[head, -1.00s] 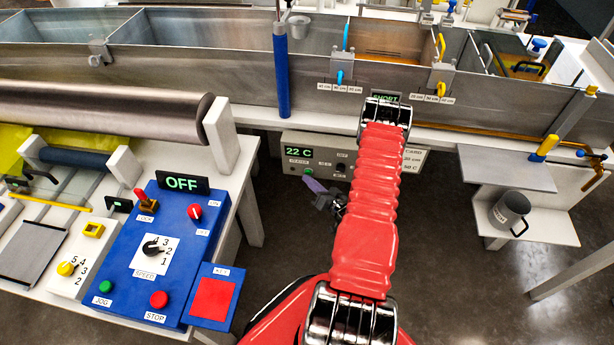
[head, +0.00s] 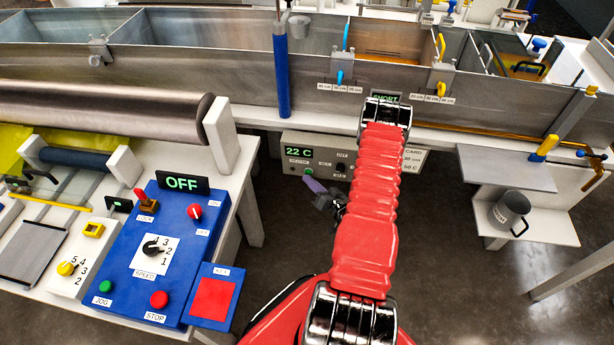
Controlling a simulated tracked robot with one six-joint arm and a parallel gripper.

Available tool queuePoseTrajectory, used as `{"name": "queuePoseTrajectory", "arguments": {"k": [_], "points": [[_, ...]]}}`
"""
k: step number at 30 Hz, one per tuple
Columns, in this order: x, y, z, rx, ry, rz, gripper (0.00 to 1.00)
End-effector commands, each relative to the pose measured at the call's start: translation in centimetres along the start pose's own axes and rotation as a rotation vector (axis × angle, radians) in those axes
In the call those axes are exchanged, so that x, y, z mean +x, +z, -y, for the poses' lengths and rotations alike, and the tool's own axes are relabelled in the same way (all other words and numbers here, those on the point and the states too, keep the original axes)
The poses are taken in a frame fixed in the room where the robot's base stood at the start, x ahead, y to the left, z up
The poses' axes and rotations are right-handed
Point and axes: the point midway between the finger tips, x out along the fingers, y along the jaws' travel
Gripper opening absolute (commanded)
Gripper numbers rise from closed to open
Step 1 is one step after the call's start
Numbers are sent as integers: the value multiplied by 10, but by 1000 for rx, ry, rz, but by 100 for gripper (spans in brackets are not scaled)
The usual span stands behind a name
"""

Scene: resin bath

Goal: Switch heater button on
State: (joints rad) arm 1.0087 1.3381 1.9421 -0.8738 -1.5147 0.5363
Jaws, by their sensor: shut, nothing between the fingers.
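The heater panel (head: 322,165) is a light box under the front of the metal bath. Its display (head: 303,153) reads 22 C in green. A green heater button (head: 308,172) sits below the display, above its label's lower edge. A dark knob (head: 340,168) is to its right. My gripper (head: 311,182) is shut and empty. Its purple finger tips point up and left and are at or just below the green button. I cannot tell if they touch it. My red arm hides the right part of the panel.
A blue control box (head: 130,255) with an OFF display stands on the white table at left. A grey mug (head: 510,212) stands on a white shelf (head: 540,226) at right. The metal bath (head: 230,95) runs across the back. Open floor lies below the panel.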

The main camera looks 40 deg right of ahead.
Motion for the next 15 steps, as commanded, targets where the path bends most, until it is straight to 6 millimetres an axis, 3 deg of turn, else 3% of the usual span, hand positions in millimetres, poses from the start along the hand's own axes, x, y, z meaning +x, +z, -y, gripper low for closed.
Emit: {"name": "queuePoseTrajectory", "arguments": {"k": [15], "points": [[5, -4, -3, -1, 0, -1, 0]]}}
